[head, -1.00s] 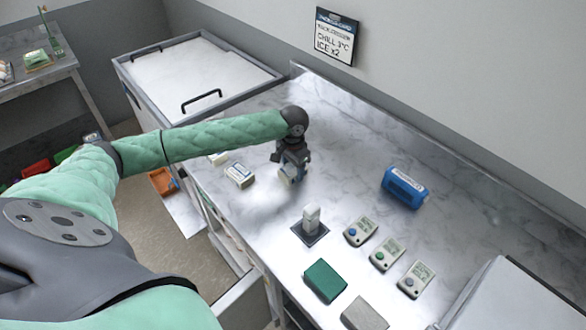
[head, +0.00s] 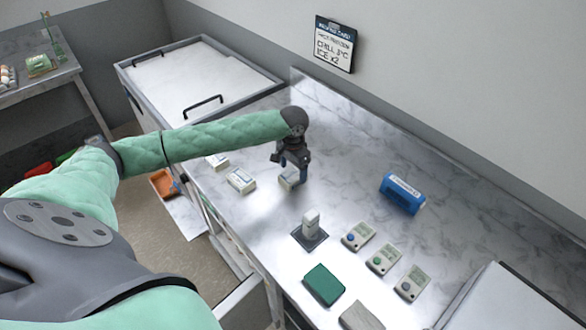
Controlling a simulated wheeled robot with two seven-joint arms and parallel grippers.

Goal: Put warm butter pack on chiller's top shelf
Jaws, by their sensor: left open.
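Several small pale packs with blue labels lie along the near left part of the marble counter. One pack (head: 289,180) is right under my left gripper (head: 291,170), another pack (head: 241,180) lies to its left, and a third pack (head: 217,161) is partly hidden by my left arm. I cannot tell from the labels which one is the warm butter pack. My left gripper points down, open, with its fingers at or just above the first pack. No open chiller shelf shows. My right gripper is not in view.
A lidded white chest (head: 190,80) with black handles stands at the back left. A blue case (head: 402,193), a small stand (head: 310,228), several grey handheld devices (head: 383,259) and a green block (head: 323,284) are on the counter (head: 350,150). A wall sign (head: 335,44) hangs behind.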

